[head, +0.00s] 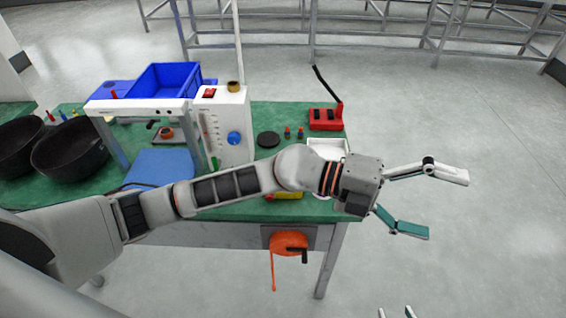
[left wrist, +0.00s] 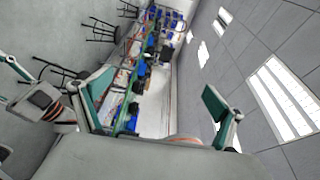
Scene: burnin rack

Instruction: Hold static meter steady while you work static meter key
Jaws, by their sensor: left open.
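I cannot pick out the static meter or its key for certain. A small yellow and red item (head: 291,196) lies at the green bench's front edge, partly hidden by my left arm. My left gripper (head: 430,203) is open and empty, out past the bench's right end over bare floor. Its two spread fingers also show in the left wrist view (left wrist: 158,108) with nothing between them. My right gripper (head: 396,312) shows only its fingertips at the bottom edge of the head view. They stand apart with nothing seen between them.
The green bench (head: 258,210) carries a white panel (head: 228,150) with a blue knob, a red box (head: 325,118) with black parts, a black disc (head: 268,139), a blue crate (head: 165,82) and dark bowls (head: 70,150). An orange reel (head: 289,242) hangs in front. Floor at right is clear.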

